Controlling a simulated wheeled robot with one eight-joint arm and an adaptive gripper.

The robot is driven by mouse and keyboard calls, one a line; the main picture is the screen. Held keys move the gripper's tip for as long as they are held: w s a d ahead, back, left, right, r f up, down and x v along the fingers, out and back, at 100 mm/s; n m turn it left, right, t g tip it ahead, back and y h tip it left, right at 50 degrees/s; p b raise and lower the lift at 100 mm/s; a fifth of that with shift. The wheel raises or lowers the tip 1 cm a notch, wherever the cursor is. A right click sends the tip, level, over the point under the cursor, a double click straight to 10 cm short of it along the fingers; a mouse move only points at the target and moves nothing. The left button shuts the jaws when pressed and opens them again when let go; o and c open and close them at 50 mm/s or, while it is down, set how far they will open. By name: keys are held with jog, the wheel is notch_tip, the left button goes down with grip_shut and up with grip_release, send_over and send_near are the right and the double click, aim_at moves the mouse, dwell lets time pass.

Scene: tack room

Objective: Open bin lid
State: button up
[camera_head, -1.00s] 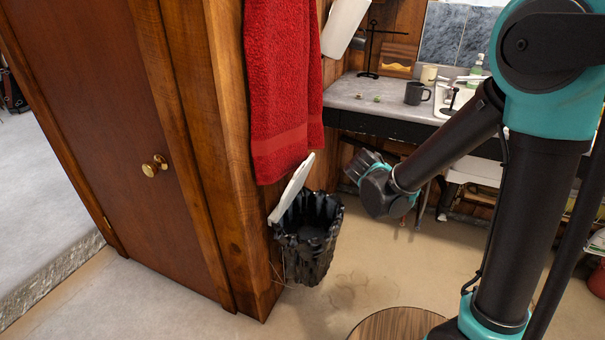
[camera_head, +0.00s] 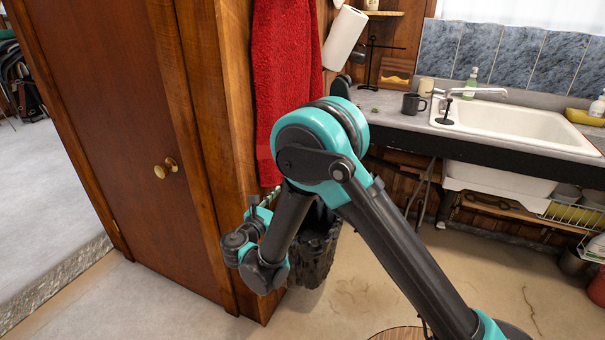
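The black bin (camera_head: 317,248) stands on the floor against the wooden cabinet side, below the red towel. My arm covers its left part and its rim. The white lid does not show in the current view, so I cannot tell its angle now. My gripper (camera_head: 262,204) is small and partly hidden among my arm links, left of the bin and near the cabinet side below the towel. I cannot tell whether its fingers are open or shut, or whether it touches the lid.
The red towel (camera_head: 282,85) hangs close above the gripper. A brown door with a brass knob (camera_head: 165,168) is at left. The counter with a dark mug (camera_head: 413,104) and white sink (camera_head: 510,122) is at right. The floor (camera_head: 390,275) right of the bin is clear.

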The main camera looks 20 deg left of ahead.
jog(key=w, duration=1.1)
jog(key=w+d, duration=0.1)
jog(key=w, duration=0.4)
jog(key=shift+w+d, duration=0.1)
jog(key=shift+w, duration=0.05)
jog(key=shift+c, duration=0.5)
grip_shut()
